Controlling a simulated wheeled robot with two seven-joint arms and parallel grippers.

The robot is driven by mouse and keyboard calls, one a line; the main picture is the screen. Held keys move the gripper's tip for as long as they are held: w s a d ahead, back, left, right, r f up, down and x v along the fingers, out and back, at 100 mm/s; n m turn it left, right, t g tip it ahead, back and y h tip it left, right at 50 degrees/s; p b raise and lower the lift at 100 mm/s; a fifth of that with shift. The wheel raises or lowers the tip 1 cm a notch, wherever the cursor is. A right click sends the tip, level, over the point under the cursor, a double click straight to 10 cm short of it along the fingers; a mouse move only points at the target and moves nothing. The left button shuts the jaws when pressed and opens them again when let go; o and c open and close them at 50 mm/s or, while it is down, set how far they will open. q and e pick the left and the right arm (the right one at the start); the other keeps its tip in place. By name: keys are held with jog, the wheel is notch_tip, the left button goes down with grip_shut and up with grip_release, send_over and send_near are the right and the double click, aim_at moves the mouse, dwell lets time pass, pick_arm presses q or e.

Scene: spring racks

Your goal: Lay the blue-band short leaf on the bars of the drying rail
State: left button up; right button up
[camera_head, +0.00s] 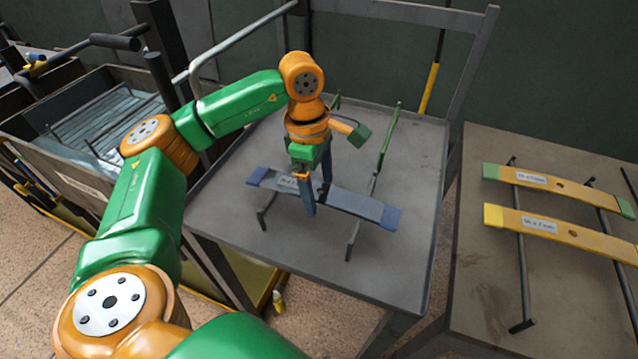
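The blue-band short leaf (353,202) is a grey strip with blue ends and a white label. It spans the two bars of a rack (374,186) on the grey table; I cannot tell whether it rests on them or is slightly above. The bars have dark near ends and green far ends. My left gripper (316,190) points down over the leaf's middle, one finger in front of it and one behind. I cannot tell whether the fingers press on it. The far finger's tip is hidden behind the leaf. My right gripper is not in view.
On the right table (480,260), two yellow leaves, one green-ended (549,184) and one yellow-ended (545,224), lie across dark bars. A bin (70,180) holding pale strips and a wire rack stands at the left. The grey table (225,215) is otherwise mostly clear.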

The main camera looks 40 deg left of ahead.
aim_at(316, 190)
pick_arm(q)
jog(key=shift+r, duration=0.3)
jog(key=r, duration=0.3)
jog(key=r+p, duration=0.1)
jog(key=r, duration=0.1)
jog(key=shift+a+r, duration=0.3)
jog(key=shift+r, duration=0.05)
notch_tip(316, 190, up, 7)
jog(key=p, duration=0.2)
jog(key=shift+s+a+f, duration=0.2)
jog(key=shift+a, duration=0.2)
